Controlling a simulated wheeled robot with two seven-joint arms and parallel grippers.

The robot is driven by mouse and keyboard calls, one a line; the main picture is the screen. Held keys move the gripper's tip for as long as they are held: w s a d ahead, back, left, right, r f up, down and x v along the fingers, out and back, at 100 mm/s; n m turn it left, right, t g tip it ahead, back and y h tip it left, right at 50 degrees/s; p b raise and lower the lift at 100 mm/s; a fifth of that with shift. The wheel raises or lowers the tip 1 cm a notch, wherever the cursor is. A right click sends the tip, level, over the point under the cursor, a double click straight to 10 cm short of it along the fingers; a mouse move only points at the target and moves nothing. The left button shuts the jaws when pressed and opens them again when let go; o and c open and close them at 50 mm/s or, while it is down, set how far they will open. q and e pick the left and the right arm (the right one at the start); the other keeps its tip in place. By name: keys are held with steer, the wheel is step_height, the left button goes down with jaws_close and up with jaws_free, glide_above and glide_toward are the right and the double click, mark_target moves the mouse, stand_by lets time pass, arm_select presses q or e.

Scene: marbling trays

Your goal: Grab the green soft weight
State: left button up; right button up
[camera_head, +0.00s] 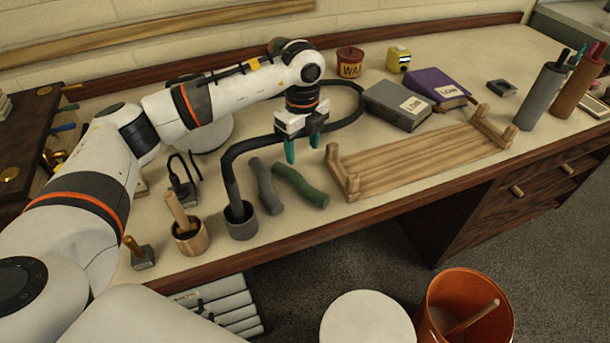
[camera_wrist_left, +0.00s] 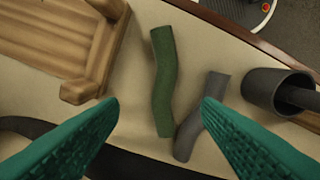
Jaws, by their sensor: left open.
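The green soft weight (camera_head: 300,184) is a bent, tube-like piece lying on the table. In the left wrist view the green weight (camera_wrist_left: 164,80) lies ahead of and between the open fingertips. A similar grey soft weight (camera_head: 264,185) lies beside it; in the wrist view this grey weight (camera_wrist_left: 202,118) is close to or touching its near end. My left gripper (camera_head: 302,148) points down with teal fingers, open and empty, above and behind the green weight. It also shows in the left wrist view (camera_wrist_left: 160,112). My right gripper is not in view.
A wooden rack (camera_head: 420,166) stands right of the weights. A grey cup (camera_head: 240,222) with a black curved arm stands to the left. Grey book (camera_head: 396,106) and red tin (camera_head: 350,62) are behind. The table's front edge is near the weights.

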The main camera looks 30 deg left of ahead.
arm_select(q)
glide_above(300, 179)
steer(key=f, duration=0.5)
steer(key=shift+d+f+p, duration=0.15)
steer(key=shift+d+p, duration=0.15)
steer(key=shift+a+f, duration=0.1)
steer(key=shift+f, duration=0.5)
steer(key=f, duration=0.3)
steer(key=shift+a+f+p, duration=0.25)
steer(key=shift+p, duration=0.15)
steer(key=shift+f, duration=0.55)
steer(key=shift+c, duration=1.1)
steer(key=shift+r, duration=0.1)
jaws_close()
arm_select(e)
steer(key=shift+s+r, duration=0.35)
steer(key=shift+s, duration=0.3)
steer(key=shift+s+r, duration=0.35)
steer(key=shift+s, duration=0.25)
